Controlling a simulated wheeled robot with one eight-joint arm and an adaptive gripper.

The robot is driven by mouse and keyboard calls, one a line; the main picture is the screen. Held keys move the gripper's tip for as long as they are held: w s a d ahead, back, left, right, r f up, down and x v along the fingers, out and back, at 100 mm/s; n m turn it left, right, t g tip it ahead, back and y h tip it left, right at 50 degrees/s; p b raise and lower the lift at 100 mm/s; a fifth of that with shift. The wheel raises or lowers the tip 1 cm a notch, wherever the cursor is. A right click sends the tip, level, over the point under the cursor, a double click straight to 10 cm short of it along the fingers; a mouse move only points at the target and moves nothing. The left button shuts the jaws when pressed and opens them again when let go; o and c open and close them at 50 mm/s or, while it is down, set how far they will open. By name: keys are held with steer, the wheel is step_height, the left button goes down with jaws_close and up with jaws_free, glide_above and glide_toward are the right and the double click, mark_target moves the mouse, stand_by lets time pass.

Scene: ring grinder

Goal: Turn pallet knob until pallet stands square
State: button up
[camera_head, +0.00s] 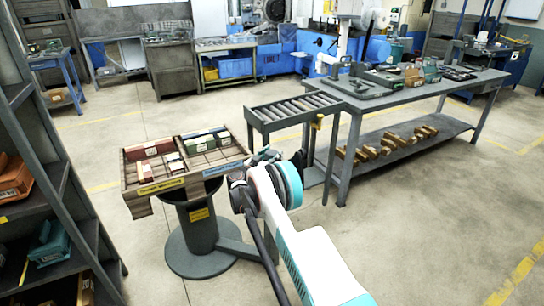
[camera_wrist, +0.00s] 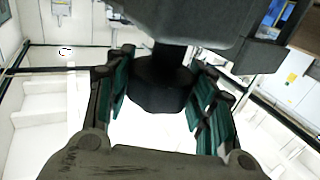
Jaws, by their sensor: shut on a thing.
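The pallet (camera_head: 165,182) is a divided tray with labelled front edges, holding red and green boxes and small white items. It sits on a round grey pedestal (camera_head: 202,232). In the head view it looks turned slightly, its right side running toward the back right. My gripper (camera_head: 262,158) is at its right edge. In the wrist view my gripper (camera_wrist: 162,100) has its green-padded fingers on both sides of a black round knob (camera_wrist: 160,82) and is shut on it. The knob is hidden behind my gripper in the head view.
A roller conveyor (camera_head: 295,108) stands right behind the pallet, beside a long grey bench (camera_head: 400,98) with tools and boxes. A dark shelf rack (camera_head: 70,190) with bins stands close on the left. Open floor (camera_head: 420,235) lies to the right.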

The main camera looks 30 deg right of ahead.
stand_by(0.4)
steer(key=o, duration=1.1)
steer(key=v, duration=1.2)
steer(key=shift+r, duration=0.1)
